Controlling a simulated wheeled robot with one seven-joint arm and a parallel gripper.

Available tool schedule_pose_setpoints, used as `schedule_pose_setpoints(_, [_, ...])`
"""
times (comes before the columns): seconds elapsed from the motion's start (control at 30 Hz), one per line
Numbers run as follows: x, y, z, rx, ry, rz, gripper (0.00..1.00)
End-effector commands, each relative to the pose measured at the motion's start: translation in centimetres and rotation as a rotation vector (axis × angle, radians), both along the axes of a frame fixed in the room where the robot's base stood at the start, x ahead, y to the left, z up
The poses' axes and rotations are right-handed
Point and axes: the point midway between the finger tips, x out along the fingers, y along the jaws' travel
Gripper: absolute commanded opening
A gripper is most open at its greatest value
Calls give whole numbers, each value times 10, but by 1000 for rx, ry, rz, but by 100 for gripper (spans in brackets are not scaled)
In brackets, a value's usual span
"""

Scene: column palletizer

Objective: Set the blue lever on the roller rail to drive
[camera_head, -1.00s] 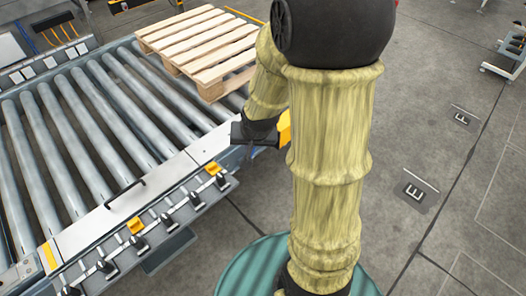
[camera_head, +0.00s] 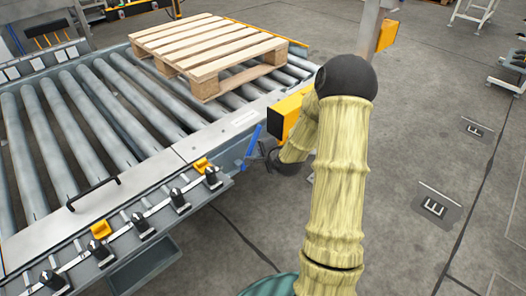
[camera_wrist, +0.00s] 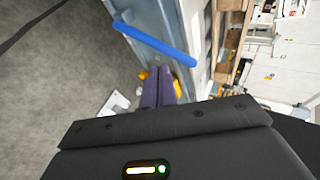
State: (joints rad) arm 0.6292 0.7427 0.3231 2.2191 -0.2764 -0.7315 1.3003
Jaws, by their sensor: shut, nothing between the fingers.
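The blue lever (camera_head: 252,141) stands at the right-hand end of the roller rail (camera_head: 212,140), beside its outer side, and leans slightly. In the wrist view the blue lever (camera_wrist: 155,42) is a long bar crossing just beyond my fingertips. My gripper (camera_wrist: 158,72) is shut and empty, its dark fingers together and pointing toward the rail's side. In the head view my gripper (camera_head: 262,151) is small and partly hidden, close to the lever on its right. I cannot tell whether the fingers touch the lever.
A wooden pallet (camera_head: 210,48) lies on the rollers. A yellow box (camera_head: 288,112) stands close behind my wrist. A black handle (camera_head: 93,193) and several small black fittings (camera_head: 143,227) line the rail's near side.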

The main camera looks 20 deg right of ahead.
Motion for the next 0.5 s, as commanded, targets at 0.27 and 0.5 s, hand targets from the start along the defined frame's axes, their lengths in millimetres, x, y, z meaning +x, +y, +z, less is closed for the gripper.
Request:
schedule_pose_setpoints(0.27, [11, -24, -51, 156, -106, -117, 0])
schedule_pose_setpoints(0.5, [21, -60, -50, 386, -271, -272, 0])
